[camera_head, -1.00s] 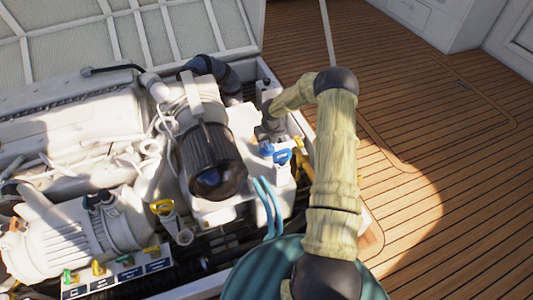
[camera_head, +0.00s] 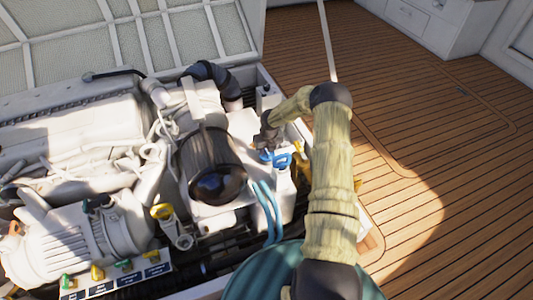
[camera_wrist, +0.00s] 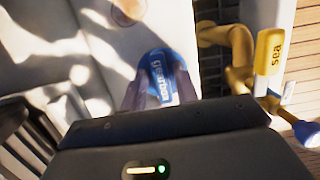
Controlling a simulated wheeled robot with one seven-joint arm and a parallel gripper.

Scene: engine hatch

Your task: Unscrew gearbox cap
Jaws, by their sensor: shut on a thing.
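The gearbox cap (camera_wrist: 160,78) is blue with white lettering. In the wrist view it sits between the two dark fingers of my gripper (camera_wrist: 160,92), which are shut on it. In the head view a blue part (camera_head: 275,158) shows just below my gripper (camera_head: 268,147), on the white engine block at the right side of the hatch. The fingers and arm hide part of the cap. I cannot tell whether the cap is seated or raised.
A yellow handle marked "sea" (camera_wrist: 270,52) on a brass valve stands close right of my gripper. A black ribbed cylinder (camera_head: 212,155) stands left of it, and blue hoses (camera_head: 266,205) run in front. A labelled panel (camera_head: 118,278) lies lower left. Wooden deck (camera_head: 430,150) is clear at right.

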